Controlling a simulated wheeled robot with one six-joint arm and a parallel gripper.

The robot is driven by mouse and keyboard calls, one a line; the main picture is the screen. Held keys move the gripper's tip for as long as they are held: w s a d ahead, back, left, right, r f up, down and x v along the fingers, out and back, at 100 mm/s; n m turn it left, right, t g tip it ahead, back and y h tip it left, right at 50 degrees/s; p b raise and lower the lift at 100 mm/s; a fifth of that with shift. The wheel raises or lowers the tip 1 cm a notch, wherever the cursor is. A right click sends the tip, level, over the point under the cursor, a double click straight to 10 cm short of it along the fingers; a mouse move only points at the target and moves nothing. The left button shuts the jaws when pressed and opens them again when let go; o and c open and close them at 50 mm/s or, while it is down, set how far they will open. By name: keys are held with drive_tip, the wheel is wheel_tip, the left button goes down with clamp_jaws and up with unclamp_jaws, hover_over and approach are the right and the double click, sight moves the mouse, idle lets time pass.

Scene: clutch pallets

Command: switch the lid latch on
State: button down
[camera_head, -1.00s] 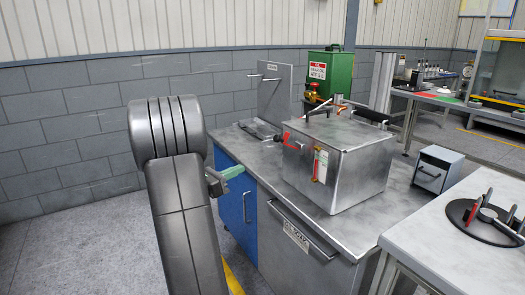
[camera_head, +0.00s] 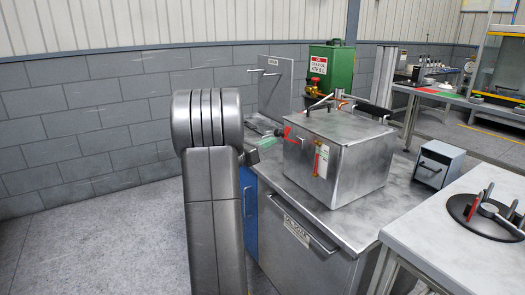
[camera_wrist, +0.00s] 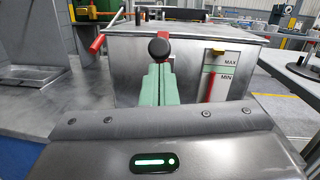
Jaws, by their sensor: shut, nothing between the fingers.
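A metal tank with a closed lid (camera_head: 335,165) stands on the bench; its front also shows in the wrist view (camera_wrist: 125,70). A black round knob (camera_wrist: 158,48) on a short lever projects from the tank's front, near the lid's edge. It seems to be the lid latch, but its setting is unclear. A red-handled lever (camera_wrist: 97,43) is left of it; red also shows in the head view (camera_head: 288,133). My gripper (camera_wrist: 158,68) has its green fingers shut and empty, directly below the knob in the wrist view. Whether they touch it is unclear. My arm partly hides the gripper in the head view (camera_head: 265,143).
A MAX/MIN level gauge (camera_wrist: 220,75) is right of the knob on the tank's front. A green oil can (camera_head: 324,72) stands behind the tank. A small grey box (camera_head: 440,165) and a white table (camera_head: 440,225) are at right. The bench's left part (camera_wrist: 50,110) is mostly clear.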

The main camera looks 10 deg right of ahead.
sight(278, 132)
drive_tip(key=shift+r, duration=0.1)
idle(0.3)
